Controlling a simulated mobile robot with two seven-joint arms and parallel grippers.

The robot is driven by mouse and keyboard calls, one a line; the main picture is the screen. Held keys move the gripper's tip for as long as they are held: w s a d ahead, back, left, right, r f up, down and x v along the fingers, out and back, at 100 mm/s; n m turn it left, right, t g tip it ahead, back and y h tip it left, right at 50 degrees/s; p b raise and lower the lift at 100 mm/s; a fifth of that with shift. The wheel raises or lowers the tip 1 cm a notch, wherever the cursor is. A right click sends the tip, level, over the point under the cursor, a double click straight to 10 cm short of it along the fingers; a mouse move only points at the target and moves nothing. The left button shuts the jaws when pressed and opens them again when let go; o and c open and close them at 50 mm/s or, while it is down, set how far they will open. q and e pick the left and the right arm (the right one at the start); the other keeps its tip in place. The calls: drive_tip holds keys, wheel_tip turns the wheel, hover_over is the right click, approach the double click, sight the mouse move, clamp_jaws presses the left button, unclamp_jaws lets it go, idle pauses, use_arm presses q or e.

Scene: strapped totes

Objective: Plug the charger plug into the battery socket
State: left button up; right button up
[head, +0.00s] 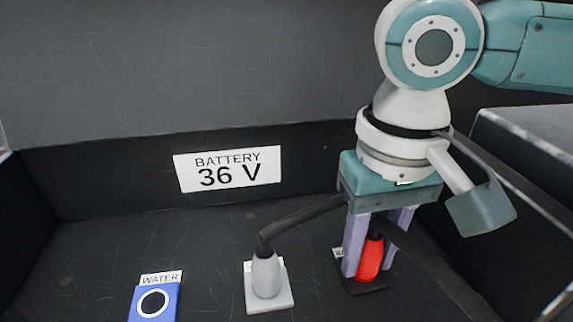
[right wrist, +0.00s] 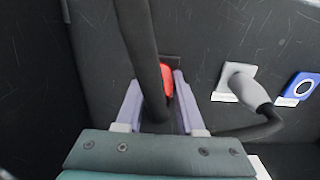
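The red charger plug (head: 371,258) stands upright between the two fingers of my right gripper (head: 367,271), which appear to touch it on both sides. The red plug also shows in the right wrist view (right wrist: 167,80), partly hidden by its thick black cable. Its lower end meets a dark socket plate (head: 368,290); a label beside the plate is mostly hidden behind a finger, with "BA" readable. I cannot tell how deep the plug sits. My right gripper points down in the right wrist view (right wrist: 157,82) too. My left gripper is not in view.
A grey plug (head: 266,275) with a dark cable stands on a white plate (head: 284,300), left of my right gripper. A blue socket (head: 170,303) labelled WATER is further left. A "BATTERY 36 V" sign (head: 228,169) is on the back wall. Dark walls enclose the recess.

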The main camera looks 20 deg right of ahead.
drive_tip(key=o, duration=0.3)
drive_tip(key=shift+r, duration=0.3)
wheel_tip(320, 180, up, 9)
drive_tip(key=shift+r+p, duration=0.15)
drive_tip(key=shift+p, duration=0.45)
